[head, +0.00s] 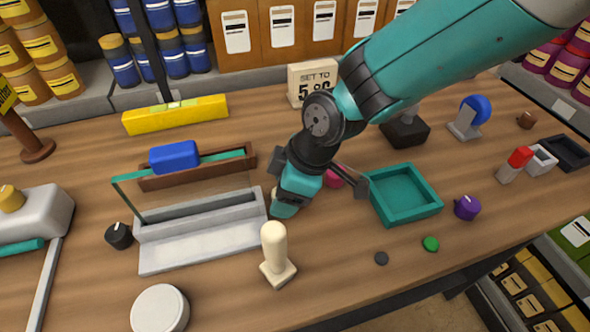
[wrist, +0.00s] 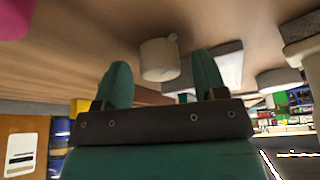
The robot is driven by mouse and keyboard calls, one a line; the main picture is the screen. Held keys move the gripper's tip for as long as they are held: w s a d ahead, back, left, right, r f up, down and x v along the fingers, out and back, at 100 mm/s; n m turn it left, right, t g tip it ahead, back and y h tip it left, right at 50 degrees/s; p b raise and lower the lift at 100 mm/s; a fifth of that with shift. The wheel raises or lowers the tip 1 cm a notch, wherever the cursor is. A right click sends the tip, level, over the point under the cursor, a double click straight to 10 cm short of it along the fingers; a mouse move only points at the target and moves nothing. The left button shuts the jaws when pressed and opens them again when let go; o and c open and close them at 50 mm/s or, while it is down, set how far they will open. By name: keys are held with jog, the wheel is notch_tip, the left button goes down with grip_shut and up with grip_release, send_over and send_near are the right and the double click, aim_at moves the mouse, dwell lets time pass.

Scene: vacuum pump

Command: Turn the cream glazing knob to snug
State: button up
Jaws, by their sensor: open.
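A short cream knob (wrist: 159,62) with a small raised pointer shows in the wrist view, ahead of and between my fingertips. My gripper (wrist: 161,78) is open, with one teal finger on each side of the knob in that picture. I cannot tell whether either finger touches it. In the head view my gripper (head: 285,208) is low over the table at the right end of the grey glazing frame (head: 200,230). Only a sliver of cream (head: 274,194) shows beside it there; the rest of the knob is hidden behind my gripper.
A cream post on a square base (head: 275,252) stands just in front of my gripper. A pink knob (head: 334,177) and a teal tray (head: 404,194) are to the right. A black knob (head: 119,236) is left of the frame.

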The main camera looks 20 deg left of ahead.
jog(key=b+v, duration=0.1)
jog(key=v, duration=1.6)
jog(key=shift+d+r, duration=0.1)
jog(key=s+d+m, duration=0.5)
jog(key=d+m, duration=0.1)
jog(key=d, duration=0.3)
jog(key=s+d+m, duration=0.6)
jog(key=d+m, duration=0.1)
jog(key=d, duration=0.3)
jog(key=shift+t, duration=0.4)
